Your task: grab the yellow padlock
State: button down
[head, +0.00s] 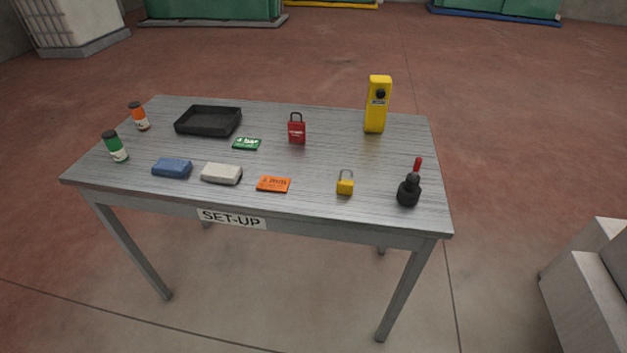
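The yellow padlock (345,187) stands upright near the front edge of the grey table, right of centre, with its metal shackle pointing up. Nothing touches it. My gripper does not show in the head view.
Near the padlock on the table (340,212) are an orange card (274,184) and a black knobbed object (409,190). A red padlock (297,131), a yellow device (377,104), a black tray (208,121), blocks and bottles stand elsewhere. A grey object (590,285) stands at lower right.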

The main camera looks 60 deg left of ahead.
aim_at(345, 187)
jog(key=u, duration=1.65)
jog(key=i+j+u, duration=0.2)
jog(key=u, duration=0.25)
jog(key=i+j, duration=0.05)
